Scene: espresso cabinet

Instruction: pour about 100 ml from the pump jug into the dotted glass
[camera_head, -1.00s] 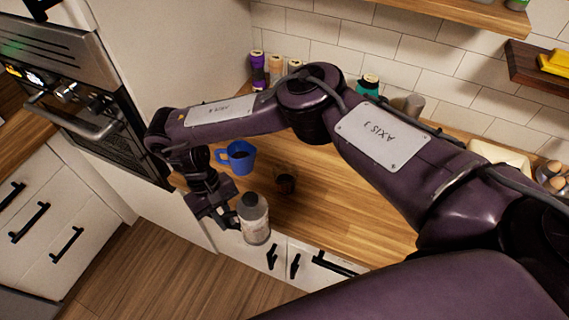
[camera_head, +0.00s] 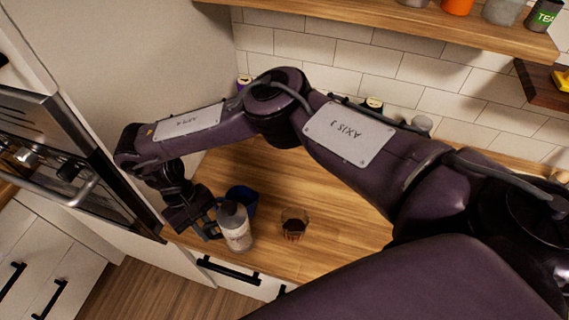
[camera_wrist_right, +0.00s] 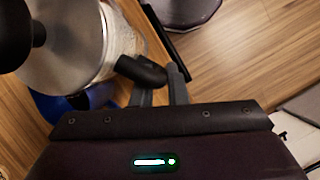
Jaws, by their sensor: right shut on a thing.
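The pump jug (camera_head: 236,228) is pale grey-white with a label and a grey top. My right gripper (camera_head: 213,224) is shut on its black handle, at the jug's left side. The jug looks roughly upright; I cannot tell whether its base touches the counter. In the right wrist view the jug's round metallic lid (camera_wrist_right: 70,45) with a black knob fills the upper left, and the handle sits between my right gripper's fingers (camera_wrist_right: 158,85). A small clear glass (camera_head: 294,223) with something dark in it stands right of the jug; I cannot make out dots. My left gripper is not in view.
A blue mug (camera_head: 246,197) stands close behind the jug, partly hidden. The wooden counter (camera_head: 335,235) is clear right of the glass. An oven (camera_head: 60,150) is at the left, a tiled wall and shelf (camera_head: 400,22) behind. My arm hides much of the back.

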